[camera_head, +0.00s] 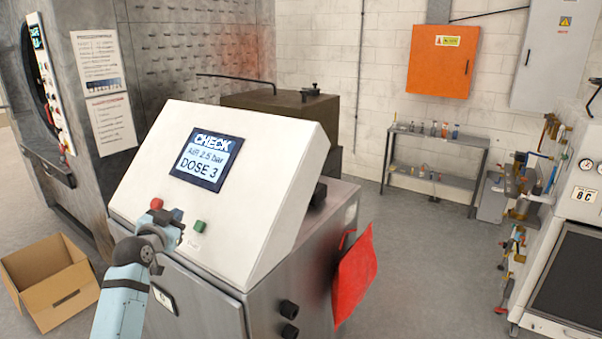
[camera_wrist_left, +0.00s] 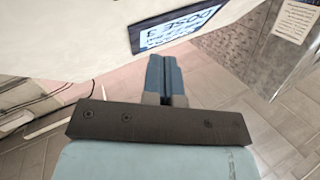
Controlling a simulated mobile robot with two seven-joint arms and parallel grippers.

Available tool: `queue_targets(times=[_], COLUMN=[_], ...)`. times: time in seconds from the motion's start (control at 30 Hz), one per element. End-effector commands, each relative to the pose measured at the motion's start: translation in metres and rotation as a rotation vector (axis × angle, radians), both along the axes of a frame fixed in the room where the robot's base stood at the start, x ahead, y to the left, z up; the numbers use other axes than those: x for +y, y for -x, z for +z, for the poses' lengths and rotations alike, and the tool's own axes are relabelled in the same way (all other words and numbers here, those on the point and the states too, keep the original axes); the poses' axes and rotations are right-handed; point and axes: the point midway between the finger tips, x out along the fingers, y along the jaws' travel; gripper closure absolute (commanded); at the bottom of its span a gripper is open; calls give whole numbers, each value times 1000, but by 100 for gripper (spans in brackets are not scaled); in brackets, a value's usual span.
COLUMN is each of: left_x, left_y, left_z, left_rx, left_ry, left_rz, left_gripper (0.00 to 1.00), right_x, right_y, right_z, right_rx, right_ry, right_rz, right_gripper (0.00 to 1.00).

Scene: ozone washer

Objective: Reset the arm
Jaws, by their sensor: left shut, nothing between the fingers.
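My left arm comes in from the lower left in the head view. Its gripper (camera_head: 172,222) is in front of the sloped white control panel (camera_head: 262,150), close to the red button (camera_head: 156,203) and left of the green button (camera_head: 199,226). I cannot tell whether it touches the panel. In the left wrist view the blue fingers (camera_wrist_left: 166,78) are together with nothing between them. The panel's screen (camera_head: 208,160) reads CHECK, AIR 2.5 bar, DOSE 3; it also shows in the left wrist view (camera_wrist_left: 175,25). My right gripper is not in view.
An open cardboard box (camera_head: 50,285) sits on the floor at the left. A red cloth or bag (camera_head: 355,275) hangs on the cabinet's right side. A small shelf (camera_head: 435,150) with bottles stands at the back wall. Grey floor between cabinet and right-hand machine (camera_head: 575,220) is clear.

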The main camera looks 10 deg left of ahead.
Motion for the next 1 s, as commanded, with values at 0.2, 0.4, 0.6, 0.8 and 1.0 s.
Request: queue_targets(times=[0.2,0.4,0.6,0.8,1.0], left_x=[-39,-104,-170,-218,-235], left_y=[38,125,236,329,363], left_z=[-79,-186,-264,-299,-307], left_rx=[106,256,396,496,533], left_ry=[18,74,167,256,297], left_rz=[-27,-79,-136,-175,-187], left_gripper=[100,100,100,100,100], right_x=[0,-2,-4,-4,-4], right_y=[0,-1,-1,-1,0], right_z=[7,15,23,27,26], right_rx=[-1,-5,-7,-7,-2], right_ry=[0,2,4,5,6], right_rz=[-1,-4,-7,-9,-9], right_gripper=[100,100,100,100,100])
